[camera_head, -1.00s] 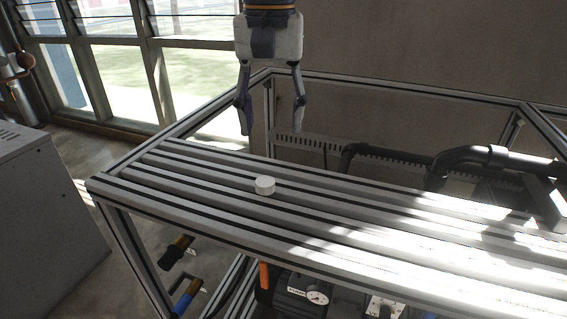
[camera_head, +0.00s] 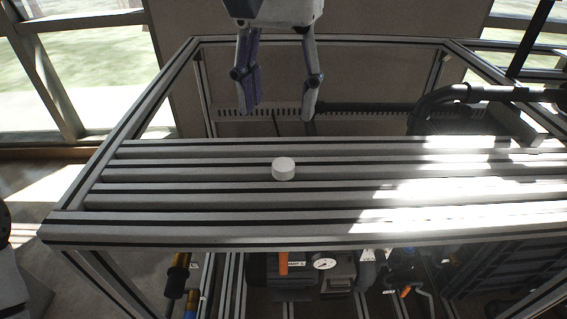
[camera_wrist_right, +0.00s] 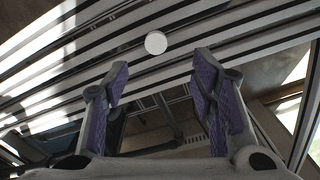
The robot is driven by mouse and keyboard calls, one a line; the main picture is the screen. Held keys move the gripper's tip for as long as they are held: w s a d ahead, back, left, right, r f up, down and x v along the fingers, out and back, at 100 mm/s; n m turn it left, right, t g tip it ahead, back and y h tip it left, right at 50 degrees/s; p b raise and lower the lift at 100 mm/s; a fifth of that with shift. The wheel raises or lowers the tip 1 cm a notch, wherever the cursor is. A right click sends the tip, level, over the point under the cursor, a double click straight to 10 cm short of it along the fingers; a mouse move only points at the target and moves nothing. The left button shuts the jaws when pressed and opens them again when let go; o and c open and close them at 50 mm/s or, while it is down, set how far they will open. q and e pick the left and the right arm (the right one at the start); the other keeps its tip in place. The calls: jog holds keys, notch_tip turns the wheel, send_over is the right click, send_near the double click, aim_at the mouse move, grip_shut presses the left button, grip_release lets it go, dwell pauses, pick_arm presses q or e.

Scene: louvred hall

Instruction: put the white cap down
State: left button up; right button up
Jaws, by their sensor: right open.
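The white cap (camera_head: 283,169) is a small round disc-like piece that rests on the slatted metal top (camera_head: 200,199) of the frame, left of its middle. My right gripper (camera_head: 279,112) is above and behind the cap in the head view, open and empty, its fingers pointing down. In the right wrist view the cap (camera_wrist_right: 156,42) lies beyond the open fingertips (camera_wrist_right: 160,78), apart from them. My left gripper is in neither view.
Metal profile rails (camera_head: 320,39) stand around the back of the slatted top. A black pipe (camera_head: 470,95) runs at the back right. A gauge (camera_head: 324,263) and other equipment sit below the top. The slats around the cap are clear; sunlight glares on the right.

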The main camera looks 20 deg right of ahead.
aim_at(283, 164)
jog(key=f, duration=0.6)
jog(key=f+b, duration=0.1)
jog(key=f, duration=0.3)
jog(key=shift+s+d, duration=0.1)
jog(key=shift+d, duration=0.2)
jog(key=c, duration=0.9)
jog(key=shift+o, duration=0.2)
jog(key=shift+r, duration=0.15)
